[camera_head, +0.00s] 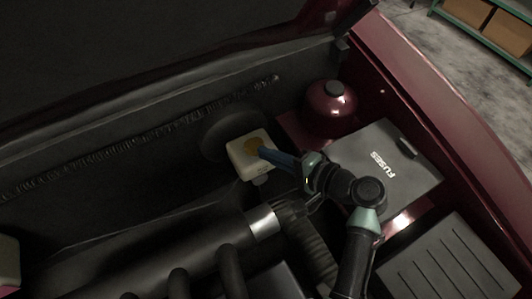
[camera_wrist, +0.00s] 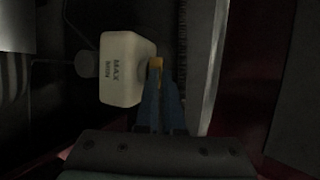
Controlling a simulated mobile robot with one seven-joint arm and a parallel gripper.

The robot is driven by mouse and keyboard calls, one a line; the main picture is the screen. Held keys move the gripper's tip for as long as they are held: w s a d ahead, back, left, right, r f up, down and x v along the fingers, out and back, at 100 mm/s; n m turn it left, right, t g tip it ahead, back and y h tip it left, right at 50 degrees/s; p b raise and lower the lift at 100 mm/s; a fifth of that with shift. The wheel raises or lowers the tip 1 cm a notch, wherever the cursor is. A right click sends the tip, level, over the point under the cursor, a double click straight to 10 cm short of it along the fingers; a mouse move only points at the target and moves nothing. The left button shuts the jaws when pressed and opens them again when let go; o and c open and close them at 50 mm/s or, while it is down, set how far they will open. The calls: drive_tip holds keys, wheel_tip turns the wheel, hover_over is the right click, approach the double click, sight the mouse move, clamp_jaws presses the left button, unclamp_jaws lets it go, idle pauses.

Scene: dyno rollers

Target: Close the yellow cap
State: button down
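The yellow cap (camera_head: 253,145) sits on top of a cream reservoir box (camera_head: 243,166) against the dark wall of the engine bay. In the wrist view the cap (camera_wrist: 156,63) shows at the right edge of the reservoir (camera_wrist: 122,88), which bears the marks MAX and MIN. My gripper (camera_head: 264,153) reaches in from the right, with its blue fingertips at the cap's right side. In the wrist view the fingers (camera_wrist: 160,84) lean close together at the cap and hide part of it. I cannot tell whether they grip it or only touch it.
A round red tank with a black lid (camera_head: 330,105) stands behind my gripper. A grey FUSES cover (camera_head: 402,165) lies to the right. Dark hoses and a pipe with a silver band (camera_head: 262,221) run in front. The raised hood (camera_head: 200,62) is overhead at the back.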

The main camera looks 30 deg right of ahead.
drive_tip(key=f+t+b, duration=0.1)
drive_tip(key=b, duration=0.3)
drive_tip(key=s+f+n+t+y+b, duration=0.1)
drive_tip(key=f+t+b, duration=0.1)
drive_tip(key=b, duration=0.2)
drive_tip(key=shift+t, duration=0.3)
drive_tip(key=shift+s, duration=0.1)
drive_tip(key=c, duration=1)
unclamp_jaws()
drive_tip(key=shift+c, duration=0.2)
drive_tip(key=shift+f, duration=0.15)
